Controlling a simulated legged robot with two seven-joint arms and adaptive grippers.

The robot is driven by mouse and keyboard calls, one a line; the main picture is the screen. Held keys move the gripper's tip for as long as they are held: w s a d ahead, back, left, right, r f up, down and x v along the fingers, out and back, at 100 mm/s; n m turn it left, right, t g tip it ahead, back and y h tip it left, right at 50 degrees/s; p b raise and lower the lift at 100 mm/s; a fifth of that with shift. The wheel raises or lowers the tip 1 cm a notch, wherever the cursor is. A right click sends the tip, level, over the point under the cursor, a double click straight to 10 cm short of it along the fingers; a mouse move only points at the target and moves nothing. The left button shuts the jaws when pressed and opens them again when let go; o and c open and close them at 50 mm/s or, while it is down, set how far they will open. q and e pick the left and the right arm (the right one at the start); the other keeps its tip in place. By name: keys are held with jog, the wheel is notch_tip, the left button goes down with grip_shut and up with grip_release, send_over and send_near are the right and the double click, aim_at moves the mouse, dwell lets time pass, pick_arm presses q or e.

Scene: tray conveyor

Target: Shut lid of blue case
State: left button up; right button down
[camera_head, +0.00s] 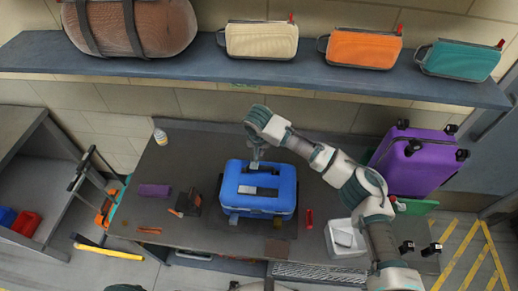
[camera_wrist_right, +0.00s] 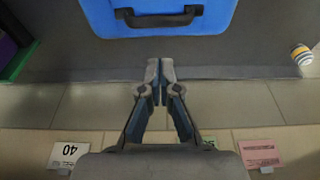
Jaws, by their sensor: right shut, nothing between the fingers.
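The blue case (camera_head: 287,192) stands on the dark table in the head view. Its lid looks down over the body, with a dark handle on top; I cannot tell whether it is fully closed. The case also shows at the top of the right wrist view (camera_wrist_right: 214,16), with a dark handle. My right gripper (camera_head: 255,163) is at the far edge of the case in the head view. In the right wrist view its fingers (camera_wrist_right: 160,68) are together and empty, apart from the case in the picture. My left gripper is not in view.
On the table (camera_head: 190,150) lie a purple block (camera_head: 154,191), a dark tool (camera_head: 188,203), a red item (camera_head: 309,218) and a white bin (camera_head: 345,238). A shelf (camera_head: 180,70) with bags hangs behind; a purple suitcase (camera_head: 416,165) stands right.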

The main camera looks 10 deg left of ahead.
jog(key=v, duration=1.2)
jog(key=s+a+f+n+g+y, duration=0.1)
jog(key=s+f+n+y, duration=0.3)
jog(key=f, duration=1)
jog(key=s+d+f, duration=0.3)
jog(key=f, duration=0.1)
jog(key=s+d+f+m+t, duration=0.1)
jog(key=s+d+f, duration=0.3)
jog(key=f, duration=0.1)
jog(key=s+d+f+m, duration=0.1)
jog(key=s+d+f, duration=0.3)
jog(key=f, duration=0.1)
jog(key=shift+s+d+f+y, duration=0.15)
jog(key=shift+d+y, duration=0.1)
jog(key=shift+y, duration=0.15)
jog(key=s+d+f+h, duration=0.2)
jog(key=s+d+f, duration=0.1)
jog(key=s+d, duration=0.55)
jog(key=s+d+f+h, duration=0.2)
jog(key=s+d+h, duration=0.1)
jog(key=s+d, duration=0.55)
notch_tip(320, 180, down, 28)
jog(key=d+b, duration=0.1)
jog(key=b, duration=0.1)
jog(key=s+d+f+g+b, duration=0.1)
jog(key=s+d+f+b, duration=0.1)
jog(key=s+f, duration=1.5)
jog(key=shift+s+d+f+g, duration=0.25)
jog(key=shift+d+f+g, duration=0.25)
jog(key=shift+f, duration=0.45)
